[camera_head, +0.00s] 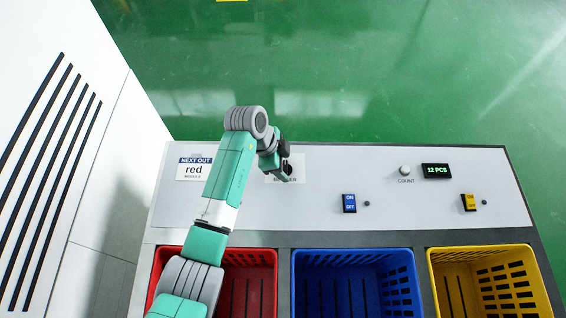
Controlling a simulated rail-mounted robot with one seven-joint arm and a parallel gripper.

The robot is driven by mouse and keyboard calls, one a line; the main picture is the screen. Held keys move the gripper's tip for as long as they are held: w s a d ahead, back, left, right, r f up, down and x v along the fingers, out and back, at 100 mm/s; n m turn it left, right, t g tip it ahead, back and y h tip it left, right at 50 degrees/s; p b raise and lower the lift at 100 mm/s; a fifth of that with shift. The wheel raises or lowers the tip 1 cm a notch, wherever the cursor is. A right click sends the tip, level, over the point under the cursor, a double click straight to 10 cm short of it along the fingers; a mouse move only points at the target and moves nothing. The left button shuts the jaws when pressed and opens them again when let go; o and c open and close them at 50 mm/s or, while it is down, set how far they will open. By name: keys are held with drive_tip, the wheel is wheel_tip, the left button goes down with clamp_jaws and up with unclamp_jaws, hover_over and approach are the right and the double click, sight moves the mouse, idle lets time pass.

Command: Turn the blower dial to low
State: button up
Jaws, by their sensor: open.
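The blower label (299,173) is a pale plate on the light grey control panel, left of its middle. Its lettering is partly covered by my gripper. The blower dial cannot be made out; the gripper hides that spot, so its setting does not show. My gripper (286,172) is dark and small in view, over the label at the end of my green and grey arm. It is open. Whether its fingers are around the dial or touching it cannot be told.
The panel (320,220) holds a "red" sign (193,169), a blue switch (349,203), a round count knob (405,170), a "12 PCS" display (436,170) and a yellow switch (468,202). Red (262,258), blue (352,255) and yellow (478,252) crates stand in front.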

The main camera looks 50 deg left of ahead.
drive_tip(key=c, duration=1)
drive_tip(key=shift+r+p, duration=0.15)
drive_tip(key=shift+p, duration=0.3)
drive_tip(key=shift+r+n+p, duration=0.1)
drive_tip(key=shift+n+p, duration=0.65)
drive_tip(key=shift+n, duration=0.05)
drive_tip(key=shift+d+r+n+t+y+p, duration=0.15)
drive_tip(key=shift+n+t+y+p, duration=0.25)
drive_tip(key=shift+n+p, duration=0.5)
drive_tip(key=n+y+p, duration=0.1)
drive_tip(key=n+p, duration=0.1)
drive_tip(key=n+y+p, duration=0.1)
drive_tip(key=n+p, duration=0.1)
drive_tip(key=n, duration=0.1)
drive_tip(key=shift+d+t+p, duration=0.15)
drive_tip(key=shift+t+p, duration=0.15)
drive_tip(key=shift+p, duration=0.1)
drive_tip(key=n+y+p, duration=0.1)
drive_tip(key=n, duration=0.1)
drive_tip(key=n+y+p, duration=0.1)
drive_tip(key=n, duration=0.1)
drive_tip(key=shift+f+n, duration=0.2)
drive_tip(key=shift+n, duration=0.2)
drive_tip(key=shift+d+f+n+g+y+p, duration=0.1)
drive_tip(key=shift+n+g+y+p, duration=0.25)
drive_tip(key=shift+n, duration=0.8)
drive_tip(key=shift+f+n+g+y+p, duration=0.1)
drive_tip(key=shift+n+g+y+p, duration=0.2)
drive_tip(key=shift+n, duration=0.85)
